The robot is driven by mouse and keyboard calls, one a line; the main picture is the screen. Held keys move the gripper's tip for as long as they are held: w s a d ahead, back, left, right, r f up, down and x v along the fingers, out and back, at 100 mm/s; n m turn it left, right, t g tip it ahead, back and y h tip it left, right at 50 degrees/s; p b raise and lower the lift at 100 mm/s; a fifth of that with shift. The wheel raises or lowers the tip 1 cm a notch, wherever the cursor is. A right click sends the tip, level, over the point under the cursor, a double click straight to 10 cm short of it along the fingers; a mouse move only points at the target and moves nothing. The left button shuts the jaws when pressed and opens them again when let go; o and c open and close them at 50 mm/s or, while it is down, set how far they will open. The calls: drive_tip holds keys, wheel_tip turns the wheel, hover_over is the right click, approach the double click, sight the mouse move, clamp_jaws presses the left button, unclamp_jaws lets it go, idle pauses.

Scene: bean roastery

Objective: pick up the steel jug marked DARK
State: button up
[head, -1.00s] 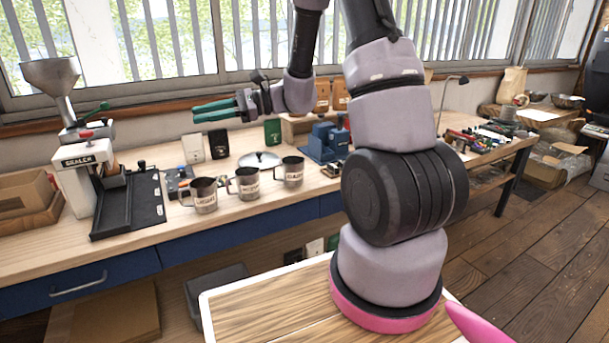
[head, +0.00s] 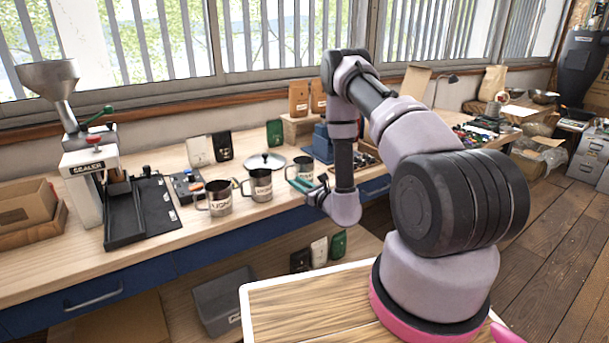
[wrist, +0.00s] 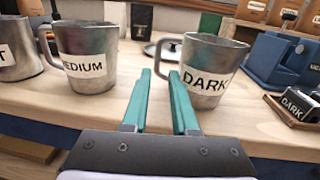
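The steel jug marked DARK (wrist: 208,72) stands upright on the workbench in the wrist view, its handle turned left. In the head view the DARK jug (head: 303,168) is the rightmost of three jugs, its label hidden. My gripper (wrist: 162,78) is open and empty. Its teal fingers point at the DARK jug's left side, the right finger near the handle; I cannot tell whether they touch. In the head view my gripper (head: 302,186) is at the bench's front edge beside that jug. The MEDIUM jug (wrist: 85,55) stands left of the fingers.
The LIGHT jug (head: 219,199) stands furthest left of the three. A round lid (head: 264,161) lies behind the jugs. A blue device (wrist: 283,62) and a small DARK-labelled block (wrist: 296,107) are right of the DARK jug.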

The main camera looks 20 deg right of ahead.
drive_tip(key=x, duration=0.9)
drive_tip(key=shift+w+a, duration=0.2)
drive_tip(key=shift+a, duration=0.05)
clamp_jaws()
idle(1.1)
